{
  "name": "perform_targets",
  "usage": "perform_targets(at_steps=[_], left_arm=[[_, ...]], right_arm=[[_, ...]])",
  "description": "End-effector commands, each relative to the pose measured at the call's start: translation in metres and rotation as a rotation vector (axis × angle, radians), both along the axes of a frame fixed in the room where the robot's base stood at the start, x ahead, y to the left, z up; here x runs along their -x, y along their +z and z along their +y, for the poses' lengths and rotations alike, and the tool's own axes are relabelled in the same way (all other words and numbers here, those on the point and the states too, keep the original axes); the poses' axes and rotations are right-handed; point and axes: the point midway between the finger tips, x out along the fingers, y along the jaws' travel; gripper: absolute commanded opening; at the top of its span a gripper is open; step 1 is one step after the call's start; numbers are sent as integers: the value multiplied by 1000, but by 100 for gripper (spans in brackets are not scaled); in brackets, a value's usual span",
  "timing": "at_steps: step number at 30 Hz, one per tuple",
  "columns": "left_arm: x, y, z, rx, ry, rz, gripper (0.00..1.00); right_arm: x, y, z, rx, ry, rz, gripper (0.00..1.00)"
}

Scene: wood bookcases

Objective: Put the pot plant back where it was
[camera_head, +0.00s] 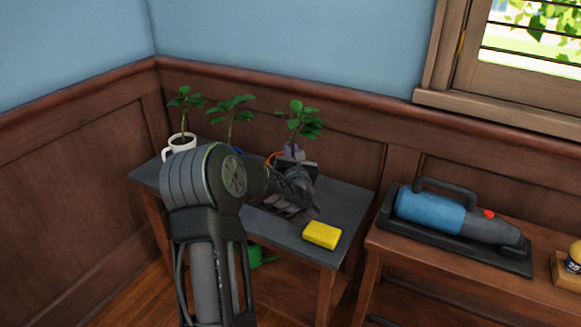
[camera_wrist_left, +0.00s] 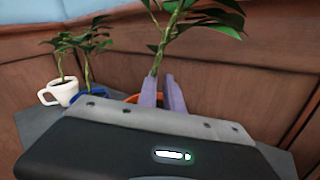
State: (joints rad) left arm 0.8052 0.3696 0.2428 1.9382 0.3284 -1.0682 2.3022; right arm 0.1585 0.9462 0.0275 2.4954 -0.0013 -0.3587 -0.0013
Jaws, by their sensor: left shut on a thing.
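The pot plant (camera_head: 305,119) with green leaves stands up behind my left gripper (camera_head: 292,152) on the right part of the grey-topped table (camera_head: 346,205). My left gripper is shut on this plant. In the left wrist view, its two pale purple fingers (camera_wrist_left: 162,92) are at the base of the stem, in front of the orange pot (camera_wrist_left: 131,98). The fingers and wrist hide most of the pot, so I cannot tell whether it touches the tabletop or which part is pinched. My right gripper is not in view.
A plant in a white mug (camera_head: 180,142) and another plant (camera_head: 231,110) in a blue pot (camera_wrist_left: 75,98) stand to the left. A yellow sponge (camera_head: 322,235) lies near the table's front right. A blue handheld vacuum (camera_head: 432,210) is on the wooden bookcase at right. Panelled walls close the back.

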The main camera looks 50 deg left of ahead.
Motion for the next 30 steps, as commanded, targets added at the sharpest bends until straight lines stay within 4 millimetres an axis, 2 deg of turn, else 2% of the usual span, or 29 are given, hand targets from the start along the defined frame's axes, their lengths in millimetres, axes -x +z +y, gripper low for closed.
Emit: perform_targets(at_steps=[11,20,30], left_arm=[[-1,-3,1,-6,0,-4,0],[0,-37,1,-5,1,-4,0],[0,-39,1,-7,1,-5,0]], right_arm=[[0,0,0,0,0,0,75],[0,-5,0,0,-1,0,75],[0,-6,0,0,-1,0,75]])
